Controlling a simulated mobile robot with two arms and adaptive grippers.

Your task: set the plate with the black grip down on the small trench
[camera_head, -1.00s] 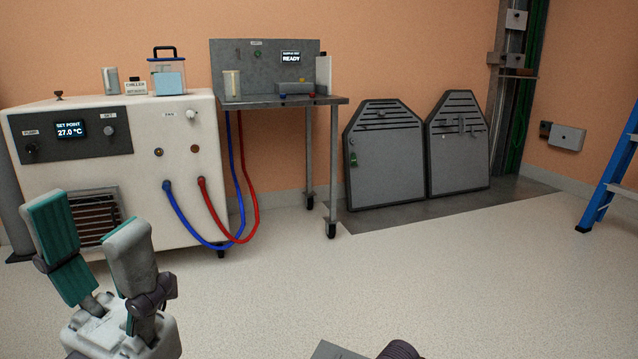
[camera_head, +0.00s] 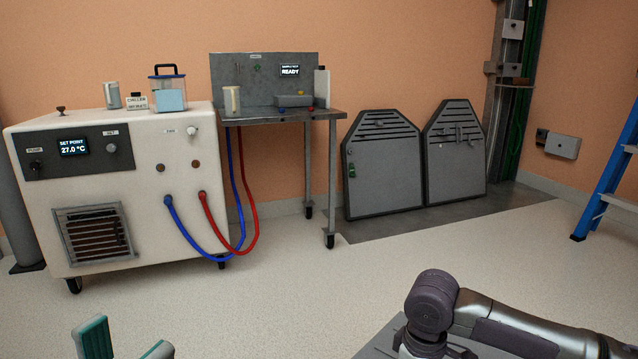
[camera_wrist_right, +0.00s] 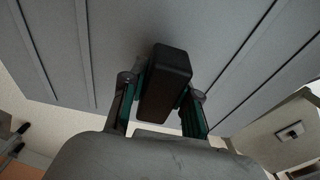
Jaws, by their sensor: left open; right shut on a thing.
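The plate (camera_wrist_right: 215,40) is a broad grey panel with long ribs, filling much of the right wrist view. Its black grip (camera_wrist_right: 165,80) is a dark block between the fingers of my right gripper (camera_wrist_right: 160,100), which is shut on it. In the head view, a grey piece of the plate (camera_head: 378,345) shows at the bottom edge beside my right arm; the right fingers are hidden there. My left gripper (camera_head: 126,346) is open and empty at the bottom left, mostly cut off. I cannot make out a small trench in either view.
Two grey slotted panels (camera_head: 385,175) lean on the back wall over a dark floor strip (camera_head: 420,219). A white chiller (camera_head: 145,190) with hoses and a metal cart (camera_head: 278,117) stand left. A blue ladder (camera_head: 606,185) is at right. The middle floor is clear.

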